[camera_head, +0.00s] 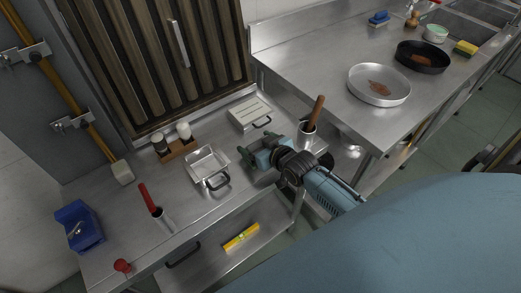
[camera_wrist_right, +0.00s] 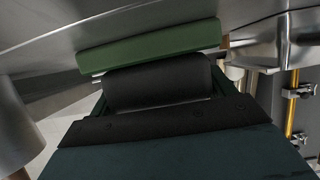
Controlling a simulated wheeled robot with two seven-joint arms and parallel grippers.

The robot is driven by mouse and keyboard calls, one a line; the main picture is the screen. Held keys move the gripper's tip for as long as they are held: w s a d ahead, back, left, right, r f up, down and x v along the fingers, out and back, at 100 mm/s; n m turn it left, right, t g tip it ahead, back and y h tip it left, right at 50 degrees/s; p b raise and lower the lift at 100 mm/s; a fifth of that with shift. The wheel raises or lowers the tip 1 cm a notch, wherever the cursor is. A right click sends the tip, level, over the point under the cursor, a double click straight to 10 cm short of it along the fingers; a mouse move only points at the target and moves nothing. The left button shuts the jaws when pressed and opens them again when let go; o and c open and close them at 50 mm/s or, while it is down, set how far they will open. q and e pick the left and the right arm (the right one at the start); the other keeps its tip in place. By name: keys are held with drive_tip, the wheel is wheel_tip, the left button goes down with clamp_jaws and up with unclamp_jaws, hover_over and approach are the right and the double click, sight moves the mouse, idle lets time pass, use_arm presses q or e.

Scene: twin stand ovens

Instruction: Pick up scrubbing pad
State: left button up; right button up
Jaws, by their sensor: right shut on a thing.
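My right gripper (camera_head: 262,157) is low over the front metal counter, between the small square pan and the wooden-handled tool in its holder. In the right wrist view a flat green scrubbing pad (camera_wrist_right: 150,46) lies across the end of the right gripper (camera_wrist_right: 158,82), whose jaws are shut on it. In the head view the pad is mostly hidden by the gripper, and I cannot tell whether it touches the counter. My left gripper is not in view.
A square metal pan (camera_head: 208,163) stands left of the gripper, and a lidded tray (camera_head: 250,112) behind it. A wooden-handled tool (camera_head: 316,112) stands upright close on the right. A second counter (camera_head: 330,60) holds a steel pan (camera_head: 362,92) and a black pan (camera_head: 440,64).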

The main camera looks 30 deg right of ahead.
sight(256, 141)
wheel_tip(256, 141, up, 9)
drive_tip(key=shift+r+p, duration=0.15)
drive_tip(key=shift+p, duration=0.8)
drive_tip(key=shift+r+b, duration=0.2)
drive_tip(key=shift+b, duration=0.15)
drive_tip(key=b, duration=0.4)
drive_tip(key=shift+r, duration=0.15)
drive_tip(key=shift+a+f, duration=0.1)
drive_tip(key=shift+f, duration=0.3)
wheel_tip(256, 141, down, 5)
drive_tip(key=shift+b, duration=0.85)
drive_tip(key=shift+f+b, duration=0.55)
drive_tip(key=shift+f, duration=1.45)
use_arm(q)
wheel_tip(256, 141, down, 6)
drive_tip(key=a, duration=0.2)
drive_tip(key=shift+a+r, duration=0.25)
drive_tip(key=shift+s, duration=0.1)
